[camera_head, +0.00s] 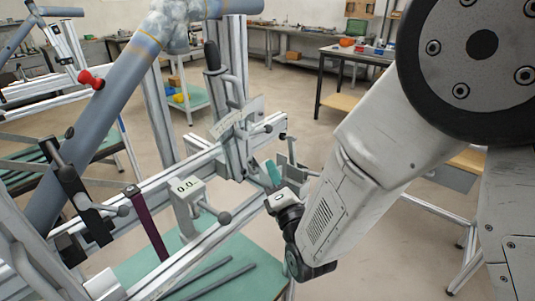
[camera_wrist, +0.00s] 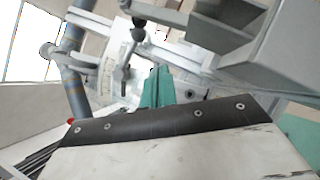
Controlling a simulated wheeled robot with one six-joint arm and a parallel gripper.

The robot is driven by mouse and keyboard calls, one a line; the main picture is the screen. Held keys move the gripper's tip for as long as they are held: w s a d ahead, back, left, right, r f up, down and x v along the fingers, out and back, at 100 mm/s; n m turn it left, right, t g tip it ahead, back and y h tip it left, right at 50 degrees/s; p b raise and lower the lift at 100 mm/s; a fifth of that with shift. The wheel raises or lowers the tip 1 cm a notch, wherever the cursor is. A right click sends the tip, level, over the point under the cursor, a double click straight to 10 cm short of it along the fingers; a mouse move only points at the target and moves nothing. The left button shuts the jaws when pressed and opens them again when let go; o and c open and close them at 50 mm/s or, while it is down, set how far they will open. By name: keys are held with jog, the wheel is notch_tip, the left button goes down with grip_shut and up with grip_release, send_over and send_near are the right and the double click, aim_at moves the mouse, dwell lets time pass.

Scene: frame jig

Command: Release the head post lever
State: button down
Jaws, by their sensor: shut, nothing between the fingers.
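The head post (camera_head: 236,100) is an upright aluminium profile in the middle of the head view. A lever with a black grip (camera_head: 212,56) stands upright at its upper part, beside a grey clamp body and a scale plate. I cannot tell for certain which handle is the head post lever. My gripper (camera_head: 273,172) has teal fingers, to the right of the post's lower part and well below the black grip. In the wrist view the teal fingers (camera_wrist: 156,86) are together and empty. Ahead of them are grey brackets and a dark-knobbed lever (camera_wrist: 138,34); contact is unclear.
A blue-grey frame tube (camera_head: 100,110) slants across the left, held by the jig. A grey bracket (camera_head: 292,165) is close to my gripper.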

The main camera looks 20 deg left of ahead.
jog(key=v, duration=0.7)
jog(key=shift+f, duration=0.35)
jog(key=shift+w+a, duration=0.15)
